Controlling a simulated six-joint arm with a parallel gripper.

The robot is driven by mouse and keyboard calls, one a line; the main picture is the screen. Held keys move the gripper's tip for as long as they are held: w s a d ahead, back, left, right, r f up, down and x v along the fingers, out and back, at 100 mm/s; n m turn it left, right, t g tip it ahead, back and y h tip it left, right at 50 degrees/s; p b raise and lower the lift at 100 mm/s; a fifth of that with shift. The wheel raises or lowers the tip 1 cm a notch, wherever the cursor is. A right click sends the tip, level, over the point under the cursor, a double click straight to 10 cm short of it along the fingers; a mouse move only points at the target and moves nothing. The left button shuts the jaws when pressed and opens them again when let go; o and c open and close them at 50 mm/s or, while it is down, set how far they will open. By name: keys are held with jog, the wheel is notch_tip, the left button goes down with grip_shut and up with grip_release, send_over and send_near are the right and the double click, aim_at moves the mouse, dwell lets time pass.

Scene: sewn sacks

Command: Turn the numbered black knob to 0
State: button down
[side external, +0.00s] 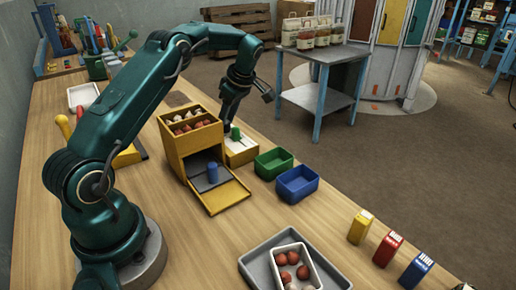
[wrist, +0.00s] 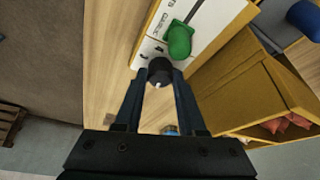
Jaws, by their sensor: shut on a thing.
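The black knob (wrist: 159,69) sits on the white panel (wrist: 204,18) of a small yellow box, near the panel's end. It has a small pale mark on the side facing my gripper. My gripper (wrist: 160,78) is shut on the knob, one finger on each side, in the wrist view. In the side external view my gripper (side external: 227,122) reaches down behind the yellow cabinet, and the knob is hidden there. A green handle (wrist: 179,40) stands on the same panel just beyond the knob.
The yellow cabinet (side external: 175,146) with reddish items in its top stands close beside the panel box. A green bin (side external: 273,163) and a blue bin (side external: 297,183) are to the right. A grey tray (side external: 258,259) holds a white tray with red items. Bare tabletop lies in front.

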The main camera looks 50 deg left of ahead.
jog(key=shift+a+n+g+h, duration=0.1)
jog(key=shift+n+g+h, duration=0.2)
jog(key=shift+n, duration=1.4)
jog(key=c, duration=0.8)
grip_release()
jog(key=shift+o, duration=0.2)
jog(key=shift+m, duration=0.5)
